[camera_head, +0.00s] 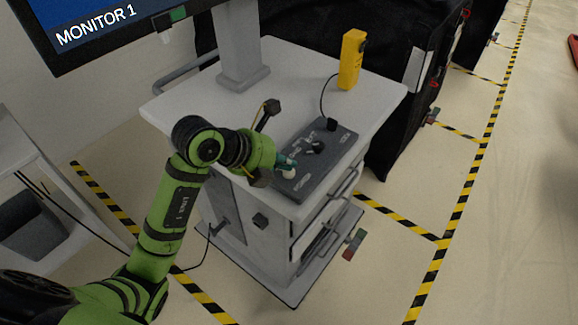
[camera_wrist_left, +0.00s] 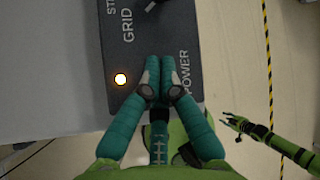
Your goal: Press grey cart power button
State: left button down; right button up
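The grey cart (camera_head: 185,105) carries a dark control panel (camera_head: 332,163) on its top, near the front right corner. The panel also fills the top of the left wrist view (camera_wrist_left: 112,40), with the labels GRID and POWER. My left gripper (camera_head: 287,165) is at the panel's near end. In the left wrist view its teal fingers (camera_wrist_left: 160,72) are together and empty, with the tips over the panel beside the word POWER. They hide that spot, so I cannot see the power button or tell contact. My right gripper (camera_wrist_left: 232,124) shows off the panel, fingers apart.
A round lamp (camera_wrist_left: 120,79) glows on the panel left of the fingers. A yellow handheld device (camera_head: 351,60) stands on the cart top, with a cable to the panel. A monitor (camera_head: 90,25) overhangs at upper left. A black covered cart (camera_head: 405,90) stands behind at right.

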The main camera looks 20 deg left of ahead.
aim_at(285, 172)
pick_arm(q)
jog(key=shift+r, duration=0.2)
notch_tip(285, 172, up, 6)
jog(key=p, duration=0.5)
jog(key=shift+r, duration=0.1)
